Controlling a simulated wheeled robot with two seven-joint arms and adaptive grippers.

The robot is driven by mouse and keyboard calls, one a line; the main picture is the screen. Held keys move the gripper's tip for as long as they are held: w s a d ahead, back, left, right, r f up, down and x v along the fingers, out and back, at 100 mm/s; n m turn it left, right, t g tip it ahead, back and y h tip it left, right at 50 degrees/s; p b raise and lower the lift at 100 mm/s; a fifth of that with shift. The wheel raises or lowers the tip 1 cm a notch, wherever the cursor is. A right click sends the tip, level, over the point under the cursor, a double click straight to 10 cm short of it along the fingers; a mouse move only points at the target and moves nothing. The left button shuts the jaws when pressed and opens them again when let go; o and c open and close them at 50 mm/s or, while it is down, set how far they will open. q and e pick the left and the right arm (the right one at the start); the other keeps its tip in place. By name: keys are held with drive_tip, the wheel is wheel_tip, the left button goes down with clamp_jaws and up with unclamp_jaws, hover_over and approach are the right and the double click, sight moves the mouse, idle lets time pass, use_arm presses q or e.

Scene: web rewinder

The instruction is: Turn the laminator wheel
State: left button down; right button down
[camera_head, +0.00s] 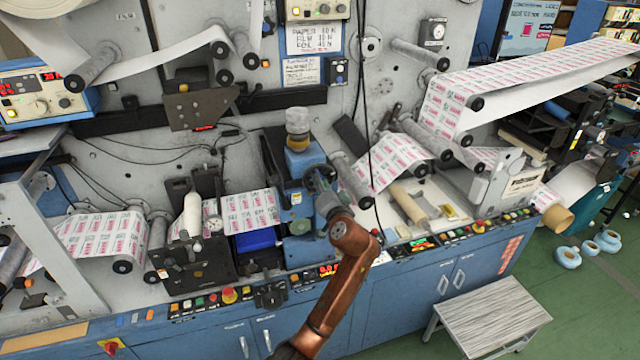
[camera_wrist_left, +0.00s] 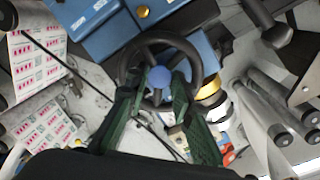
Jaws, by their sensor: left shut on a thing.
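The laminator wheel (camera_wrist_left: 203,58) is a dark round handwheel with a blue hub, in the middle of the left wrist view. In the head view the wheel (camera_head: 318,177) shows small and partly covered, on the front of a blue machine block. My left gripper (camera_wrist_left: 165,92) has dark green fingers that reach over the near side of the wheel. It is shut on the wheel, though the exact contact is hard to see. In the head view my left gripper (camera_head: 326,200) is at the wheel, at the end of my copper-coloured arm. My right gripper is not in view.
Printed web (camera_head: 388,168) runs over rollers right of the wheel. A control-button strip (camera_head: 420,243) lies along the machine's front edge. A black cable hangs close to the right of the wheel. A grey step stool (camera_head: 490,318) stands on the green floor at lower right.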

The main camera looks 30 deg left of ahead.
use_arm(q)
drive_tip(key=c, duration=2)
unclamp_jaws()
drive_tip(key=shift+d, duration=0.1)
drive_tip(key=shift+o, duration=0.2)
drive_tip(key=v, duration=1.2)
